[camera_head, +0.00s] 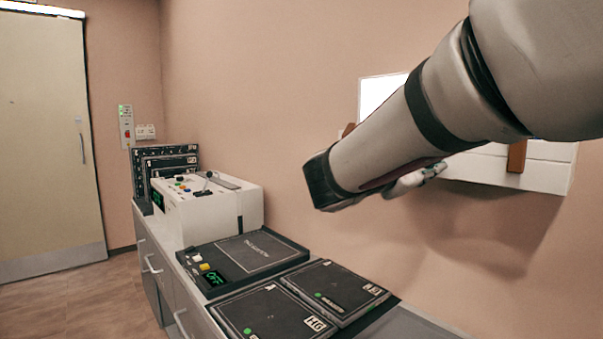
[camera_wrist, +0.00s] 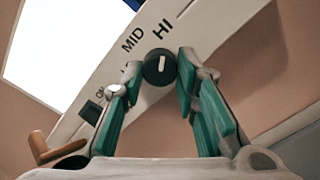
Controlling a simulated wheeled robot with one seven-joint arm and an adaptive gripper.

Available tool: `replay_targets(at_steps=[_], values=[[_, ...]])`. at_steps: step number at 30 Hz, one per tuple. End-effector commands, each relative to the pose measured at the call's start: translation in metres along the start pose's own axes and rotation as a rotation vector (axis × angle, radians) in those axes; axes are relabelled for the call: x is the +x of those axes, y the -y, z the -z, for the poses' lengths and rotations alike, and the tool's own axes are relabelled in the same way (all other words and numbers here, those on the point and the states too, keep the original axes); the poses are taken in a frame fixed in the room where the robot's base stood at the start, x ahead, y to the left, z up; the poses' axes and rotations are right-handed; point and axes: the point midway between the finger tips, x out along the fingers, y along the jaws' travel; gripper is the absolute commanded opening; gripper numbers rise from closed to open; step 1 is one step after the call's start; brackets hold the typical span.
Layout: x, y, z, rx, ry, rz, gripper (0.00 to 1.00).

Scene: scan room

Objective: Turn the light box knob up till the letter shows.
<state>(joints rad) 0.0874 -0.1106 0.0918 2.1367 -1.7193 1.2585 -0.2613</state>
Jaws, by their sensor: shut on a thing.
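The light box (camera_head: 540,172) is on the wall, partly hidden behind my arm. Its panel (camera_wrist: 62,45) glows plain white, and no letter shows on the part in view. In the wrist view, the dark round knob (camera_wrist: 155,79) has a short white mark that stands nearly upright in the picture, towards the HI label (camera_wrist: 163,28). The MID label (camera_wrist: 132,40) is to the left of HI. My gripper (camera_wrist: 160,70) is shut on the knob, with a green-padded finger on each side. In the head view, only a bit of the gripper (camera_head: 428,174) shows past the arm.
A black switch (camera_wrist: 91,112) marked ON sits lower left of the knob. A brown peg (camera_wrist: 50,150) juts from the box beside my gripper. Below are a white control unit (camera_head: 225,208) and dark cassettes (camera_head: 262,315) on a cabinet. A door (camera_head: 45,140) is at far left.

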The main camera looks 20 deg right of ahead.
Motion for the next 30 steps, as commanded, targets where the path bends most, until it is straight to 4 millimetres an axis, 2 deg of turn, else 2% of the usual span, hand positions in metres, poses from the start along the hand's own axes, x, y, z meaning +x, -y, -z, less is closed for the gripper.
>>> replay_targets(at_steps=[7,21,22,24,30], values=[[-0.0001,0.0010,0.0017,0.065,-0.002,0.002,0.00],[-0.0001,0.0005,0.0008,0.078,-0.002,0.002,0.00],[-0.0001,0.0005,0.0008,0.078,-0.002,0.002,0.30],[-0.0001,0.0004,0.0008,0.077,-0.002,0.002,0.46],[0.0000,0.0002,0.0005,0.077,-0.001,0.001,0.48]])
